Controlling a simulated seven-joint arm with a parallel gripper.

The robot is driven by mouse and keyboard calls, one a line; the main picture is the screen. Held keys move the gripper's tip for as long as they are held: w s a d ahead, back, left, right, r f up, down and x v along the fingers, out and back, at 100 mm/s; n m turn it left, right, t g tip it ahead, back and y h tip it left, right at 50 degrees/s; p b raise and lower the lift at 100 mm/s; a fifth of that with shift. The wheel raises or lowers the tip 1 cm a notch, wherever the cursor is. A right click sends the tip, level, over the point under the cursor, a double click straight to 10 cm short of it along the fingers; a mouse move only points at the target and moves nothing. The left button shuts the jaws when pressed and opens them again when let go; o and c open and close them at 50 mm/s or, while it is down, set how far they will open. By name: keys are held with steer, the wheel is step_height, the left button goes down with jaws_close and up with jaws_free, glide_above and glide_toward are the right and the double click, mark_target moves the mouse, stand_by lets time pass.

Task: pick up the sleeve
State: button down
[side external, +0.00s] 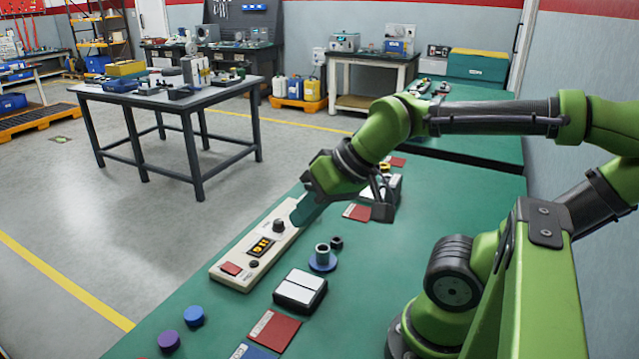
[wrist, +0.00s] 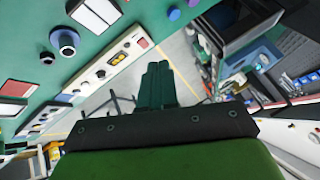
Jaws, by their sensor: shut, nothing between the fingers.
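The likely sleeve (side external: 322,249) is a small grey hollow cylinder, standing upright on a blue round base (side external: 322,265) on the green bench. It also shows at the upper left of the wrist view (wrist: 67,40). My gripper (side external: 299,216) is shut and empty, its teal fingers pressed together. It hangs over the far part of the long white control panel, beyond and left of the sleeve in the side view. The fingers also show in the middle of the wrist view (wrist: 158,82), pointing away from the sleeve.
A small black ring (side external: 336,242) stands close beside the sleeve. The white panel (side external: 240,268) with knobs lies along the bench edge. A black box with white tops (side external: 300,290), a red card (side external: 273,330), a blue disc (side external: 193,316) and a purple disc (side external: 168,341) lie nearer.

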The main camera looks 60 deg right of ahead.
stand_by(0.4)
steer(key=c, duration=0.6)
jaws_free()
steer(key=shift+c, duration=0.2)
steer(key=shift+d, duration=0.1)
steer(key=g+h, duration=0.2)
steer(key=g, duration=0.5)
glide_above(323, 249)
step_height(323, 249, down, 6)
steer(key=shift+m, duration=0.3)
steer(key=shift+s+a+f, duration=0.1)
steer(key=shift+a+f, duration=0.1)
steer(key=shift+f, duration=2.55)
steer(key=shift+s+a+f, duration=0.1)
steer(key=shift+a+f, duration=0.1)
steer(key=shift+f, duration=2.55)
steer(key=shift+s+a+f, duration=0.1)
steer(key=shift+a+f, duration=0.1)
steer(key=shift+f, duration=2.55)
